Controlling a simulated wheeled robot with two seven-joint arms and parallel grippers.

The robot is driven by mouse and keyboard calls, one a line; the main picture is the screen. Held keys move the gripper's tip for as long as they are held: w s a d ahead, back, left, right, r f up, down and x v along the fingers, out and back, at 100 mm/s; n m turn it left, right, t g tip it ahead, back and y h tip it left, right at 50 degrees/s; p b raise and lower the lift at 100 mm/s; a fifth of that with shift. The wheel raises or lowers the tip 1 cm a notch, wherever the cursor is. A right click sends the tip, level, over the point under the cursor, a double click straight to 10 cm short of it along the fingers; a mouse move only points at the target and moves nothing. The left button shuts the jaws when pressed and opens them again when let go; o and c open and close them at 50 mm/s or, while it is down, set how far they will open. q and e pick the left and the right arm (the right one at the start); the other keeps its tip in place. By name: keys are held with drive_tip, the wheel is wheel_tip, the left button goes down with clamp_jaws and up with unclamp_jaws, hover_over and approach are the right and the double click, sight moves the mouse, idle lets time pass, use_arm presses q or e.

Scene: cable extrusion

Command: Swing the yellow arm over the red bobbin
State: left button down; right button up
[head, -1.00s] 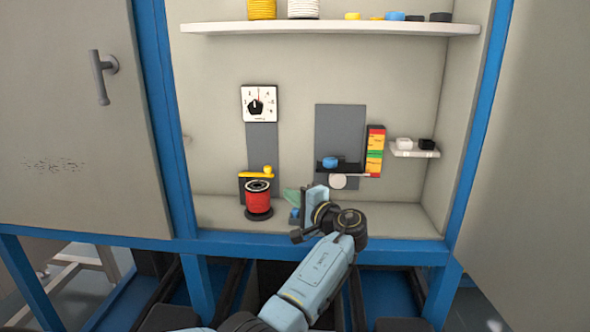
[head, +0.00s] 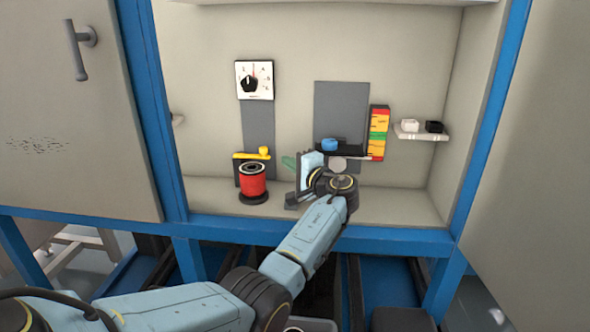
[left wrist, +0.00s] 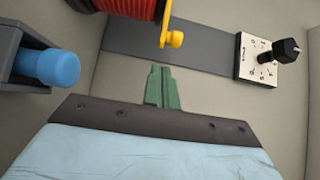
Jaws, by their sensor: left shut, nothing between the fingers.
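The red bobbin (head: 252,181) stands upright on a black base on the cabinet floor, left of centre. The yellow arm (head: 251,155) lies level behind and above it, with a round yellow knob at its right end. In the left wrist view the bobbin (left wrist: 130,7) is cut off by the top edge, and the yellow knob (left wrist: 174,39) shows beside it. My left gripper (head: 290,163) is to the right of the bobbin, apart from it. Its green fingers (left wrist: 161,88) are together and empty in the left wrist view. My right gripper is out of view.
A white dial (head: 254,80) with a black knob is above the yellow arm. A small shelf (head: 420,134) holds a white and a black piece. Cabinet floor right of my arm is clear.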

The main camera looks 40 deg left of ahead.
use_arm(q)
drive_tip(key=shift+b+x, duration=0.65)
drive_tip(key=shift+x, duration=2.05)
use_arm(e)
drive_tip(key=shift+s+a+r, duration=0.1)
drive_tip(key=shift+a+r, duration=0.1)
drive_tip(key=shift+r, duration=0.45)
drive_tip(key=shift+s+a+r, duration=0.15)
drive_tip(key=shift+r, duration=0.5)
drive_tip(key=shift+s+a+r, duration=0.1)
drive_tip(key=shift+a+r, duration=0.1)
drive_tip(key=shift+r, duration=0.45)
